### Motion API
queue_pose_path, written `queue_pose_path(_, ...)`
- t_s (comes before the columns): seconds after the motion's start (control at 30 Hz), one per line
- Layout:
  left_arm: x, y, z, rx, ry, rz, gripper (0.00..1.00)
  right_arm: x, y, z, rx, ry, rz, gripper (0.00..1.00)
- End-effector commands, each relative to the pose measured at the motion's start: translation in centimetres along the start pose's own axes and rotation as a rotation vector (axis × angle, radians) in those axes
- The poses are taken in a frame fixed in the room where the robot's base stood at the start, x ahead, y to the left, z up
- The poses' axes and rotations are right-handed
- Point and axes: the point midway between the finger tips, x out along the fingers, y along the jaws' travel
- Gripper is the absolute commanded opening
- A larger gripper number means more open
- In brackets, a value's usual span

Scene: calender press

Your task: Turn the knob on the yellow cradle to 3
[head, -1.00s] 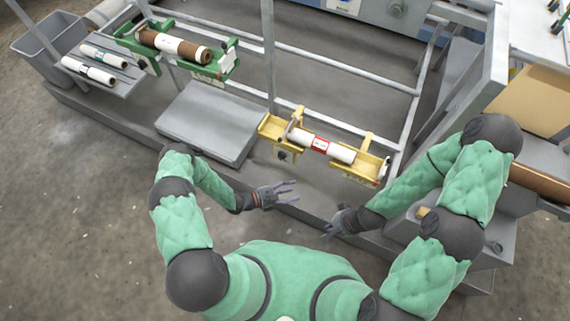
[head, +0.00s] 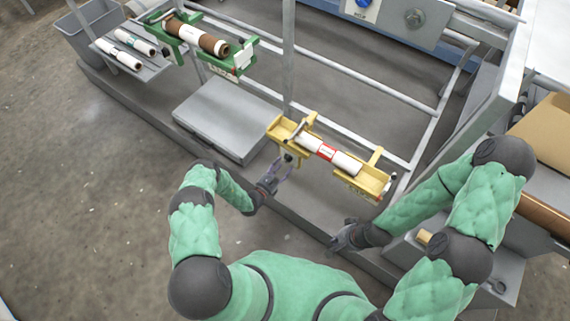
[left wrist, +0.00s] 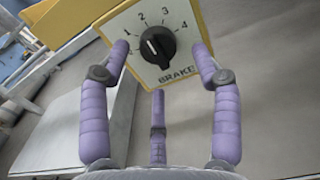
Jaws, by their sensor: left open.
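The yellow cradle (head: 327,158) holds a white roll with a red label. At its left end hangs a pale dial plate (left wrist: 155,70) marked 1, 2, 3, 4 and BRAKE. The black knob (left wrist: 160,42) is at its middle; its white pointer mark leans up-left, toward the 1–2 side, the exact number hard to tell. My left gripper (head: 283,168) is just in front of the dial. In the left wrist view its purple fingers (left wrist: 160,52) are open and spread around the knob's sides and below, apparently not touching it. My right gripper (head: 343,238) is empty-looking, low at the right, its fingers unclear.
A green cradle (head: 246,62) with a brown and white roll stands at the upper left, beside a shelf with white rolls (head: 118,54). A grey flat box (head: 225,117) lies left of the yellow cradle. A metal upright (head: 288,60) rises behind. Cardboard (head: 545,130) is at right.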

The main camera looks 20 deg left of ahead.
Motion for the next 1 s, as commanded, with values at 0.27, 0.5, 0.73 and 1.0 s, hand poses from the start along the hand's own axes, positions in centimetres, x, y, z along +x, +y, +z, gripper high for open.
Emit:
queue_pose_path(0.27,2.5,-0.1,-0.1,0.000,0.000,-0.001,0.64,0.8,0.3,0.0,0.000,0.000,0.000,0.00)
queue_pose_path(0.5,2.8,0.0,0.0,-0.001,0.001,0.000,0.64,0.8,0.3,0.0,0.000,0.000,0.000,0.00)
queue_pose_path(0.73,2.7,0.0,0.0,-0.001,0.001,-0.001,0.21,0.8,0.3,0.0,0.000,0.000,0.000,0.00)
queue_pose_path(1.0,2.7,-0.2,-0.1,-0.002,0.004,-0.002,0.10,0.8,0.3,0.0,0.000,0.000,0.000,0.00)
